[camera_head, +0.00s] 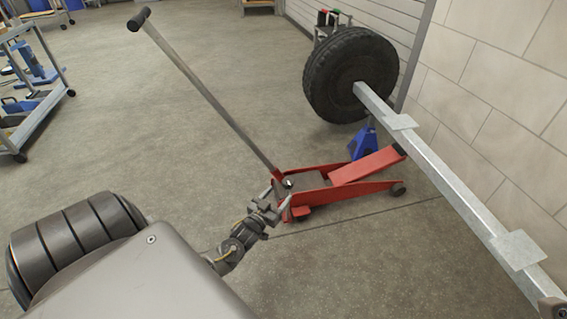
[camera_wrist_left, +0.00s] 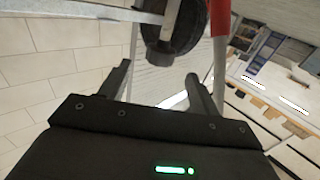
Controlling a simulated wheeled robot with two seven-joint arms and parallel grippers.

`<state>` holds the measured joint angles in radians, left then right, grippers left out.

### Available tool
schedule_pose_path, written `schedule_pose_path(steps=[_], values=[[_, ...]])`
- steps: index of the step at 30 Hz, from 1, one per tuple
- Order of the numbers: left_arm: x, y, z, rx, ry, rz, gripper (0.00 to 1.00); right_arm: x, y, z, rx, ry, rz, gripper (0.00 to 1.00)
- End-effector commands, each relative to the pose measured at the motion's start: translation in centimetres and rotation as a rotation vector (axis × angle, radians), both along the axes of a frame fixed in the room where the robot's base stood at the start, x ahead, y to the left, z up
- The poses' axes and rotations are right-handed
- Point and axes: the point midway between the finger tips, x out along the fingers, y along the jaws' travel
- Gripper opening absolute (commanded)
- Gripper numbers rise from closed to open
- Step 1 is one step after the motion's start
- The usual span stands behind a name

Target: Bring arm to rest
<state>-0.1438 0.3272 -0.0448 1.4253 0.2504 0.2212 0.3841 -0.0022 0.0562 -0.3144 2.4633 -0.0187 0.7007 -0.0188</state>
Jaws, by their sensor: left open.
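My left gripper (camera_head: 281,205) is in the middle of the head view, in front of the red floor jack (camera_head: 345,192). In the left wrist view the left gripper (camera_wrist_left: 160,85) has its two fingers apart with nothing between them. The jack's long handle (camera_head: 205,90) leans up to the left from the jack's near end. I cannot tell from the head view whether the gripper touches the jack. My right gripper is not in view.
A grey metal beam (camera_head: 465,205) runs along the right, with a black tire (camera_head: 350,75) at its far end and a blue stand (camera_head: 363,138) below. A tiled wall (camera_head: 500,70) is behind. A cart (camera_head: 40,110) stands left. Floor between is clear.

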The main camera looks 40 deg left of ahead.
Motion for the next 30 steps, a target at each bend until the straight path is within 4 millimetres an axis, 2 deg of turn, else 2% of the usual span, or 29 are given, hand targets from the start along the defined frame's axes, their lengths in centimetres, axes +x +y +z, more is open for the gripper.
schedule_pose_path(steps=[6,23,26,29,30], values=[[-1.1,-0.2,0.1,0.001,-0.002,0.000,0.63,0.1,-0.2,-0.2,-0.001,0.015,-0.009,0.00],[-1.1,-0.2,0.1,0.014,-0.003,-0.001,0.63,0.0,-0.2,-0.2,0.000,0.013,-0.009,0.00],[-0.8,-1.3,1.8,0.067,-0.059,-0.038,0.63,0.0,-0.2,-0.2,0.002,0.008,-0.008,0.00],[-0.1,-4.3,6.0,0.108,-0.178,-0.111,0.63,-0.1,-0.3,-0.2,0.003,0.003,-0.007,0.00],[0.0,-6.1,8.2,0.121,-0.242,-0.145,0.63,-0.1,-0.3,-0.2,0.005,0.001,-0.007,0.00]])
